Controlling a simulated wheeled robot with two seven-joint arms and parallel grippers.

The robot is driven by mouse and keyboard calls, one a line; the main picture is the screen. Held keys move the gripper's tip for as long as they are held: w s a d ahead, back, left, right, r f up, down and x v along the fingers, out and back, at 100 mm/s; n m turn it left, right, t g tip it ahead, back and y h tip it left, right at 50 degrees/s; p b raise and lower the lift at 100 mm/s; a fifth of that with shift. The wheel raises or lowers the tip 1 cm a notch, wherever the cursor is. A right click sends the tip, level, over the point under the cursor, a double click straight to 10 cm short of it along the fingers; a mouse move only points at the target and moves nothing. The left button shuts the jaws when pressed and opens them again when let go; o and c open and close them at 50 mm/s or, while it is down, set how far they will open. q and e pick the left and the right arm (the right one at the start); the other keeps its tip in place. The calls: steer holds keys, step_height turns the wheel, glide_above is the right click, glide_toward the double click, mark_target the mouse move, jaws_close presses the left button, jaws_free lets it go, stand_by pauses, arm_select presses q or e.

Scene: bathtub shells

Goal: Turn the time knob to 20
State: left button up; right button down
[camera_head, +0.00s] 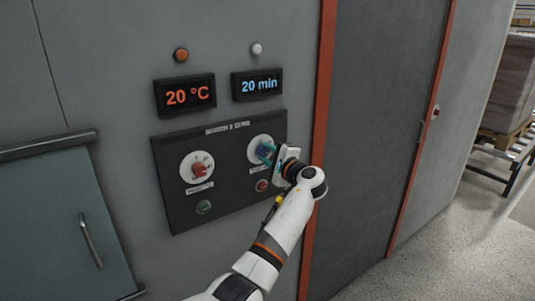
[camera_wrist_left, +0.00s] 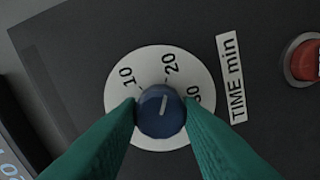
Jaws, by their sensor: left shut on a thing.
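The time knob (camera_wrist_left: 160,116) is blue and sits on a white round dial (camera_wrist_left: 117,95) marked 10, 20 and a partly covered number. Its white line points up and slightly right, towards the 20 mark. My left gripper (camera_head: 266,152) is shut on the knob, with one green finger on each side, as the left wrist view shows. In the head view the gripper and wrist partly cover the knob. The time display (camera_head: 257,85) reads 20 min in blue. My right gripper is not in view.
The dark control panel (camera_head: 230,190) also carries a red temperature knob (camera_head: 199,170), a green button (camera_head: 203,207) and a red button (camera_head: 262,186). The temperature display (camera_head: 185,96) reads 20 °C. A door handle (camera_head: 90,241) sticks out at lower left. Open floor lies at right.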

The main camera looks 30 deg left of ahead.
arm_select(q)
steer(key=shift+f, duration=0.1)
steer(key=o, duration=1)
steer(key=shift+d, duration=0.1)
steer(key=b+v, duration=0.4)
steer(key=v, duration=0.8)
